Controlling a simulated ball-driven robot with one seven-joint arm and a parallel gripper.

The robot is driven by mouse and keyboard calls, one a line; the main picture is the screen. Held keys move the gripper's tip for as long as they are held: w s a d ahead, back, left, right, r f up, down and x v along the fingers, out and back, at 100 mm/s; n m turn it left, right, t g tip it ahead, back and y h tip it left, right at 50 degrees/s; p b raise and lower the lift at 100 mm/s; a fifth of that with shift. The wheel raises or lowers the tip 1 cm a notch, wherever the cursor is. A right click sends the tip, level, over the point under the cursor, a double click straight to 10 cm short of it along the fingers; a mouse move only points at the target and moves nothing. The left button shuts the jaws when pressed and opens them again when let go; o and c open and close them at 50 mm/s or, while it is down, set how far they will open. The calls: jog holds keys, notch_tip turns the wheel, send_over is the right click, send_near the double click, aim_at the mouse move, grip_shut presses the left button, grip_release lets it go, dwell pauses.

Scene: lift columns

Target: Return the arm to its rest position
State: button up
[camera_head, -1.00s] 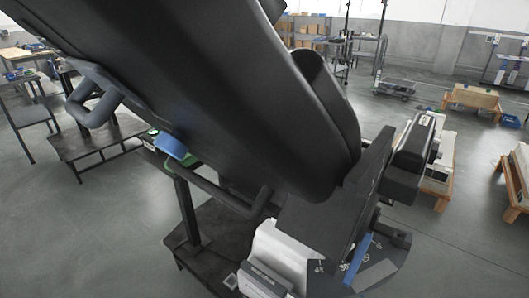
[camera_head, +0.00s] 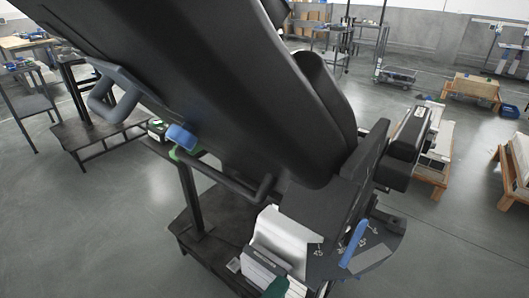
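My gripper is not in view, so whether it is open or shut does not show. A large dark, rounded body (camera_head: 235,95) slants from the top left to the centre of the head view and hides much of the middle. I cannot tell from this view whether it is part of my arm. Two dark bar handles show below it, one at left (camera_head: 115,95) and one at lower centre (camera_head: 245,188).
Below stand a dark low stand (camera_head: 210,245), a silver box (camera_head: 283,235) and a dark plate with a blue handle (camera_head: 353,241). Wooden stands (camera_head: 470,86) and a cart (camera_head: 396,76) are at right. Grey floor (camera_head: 90,240) is open at lower left.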

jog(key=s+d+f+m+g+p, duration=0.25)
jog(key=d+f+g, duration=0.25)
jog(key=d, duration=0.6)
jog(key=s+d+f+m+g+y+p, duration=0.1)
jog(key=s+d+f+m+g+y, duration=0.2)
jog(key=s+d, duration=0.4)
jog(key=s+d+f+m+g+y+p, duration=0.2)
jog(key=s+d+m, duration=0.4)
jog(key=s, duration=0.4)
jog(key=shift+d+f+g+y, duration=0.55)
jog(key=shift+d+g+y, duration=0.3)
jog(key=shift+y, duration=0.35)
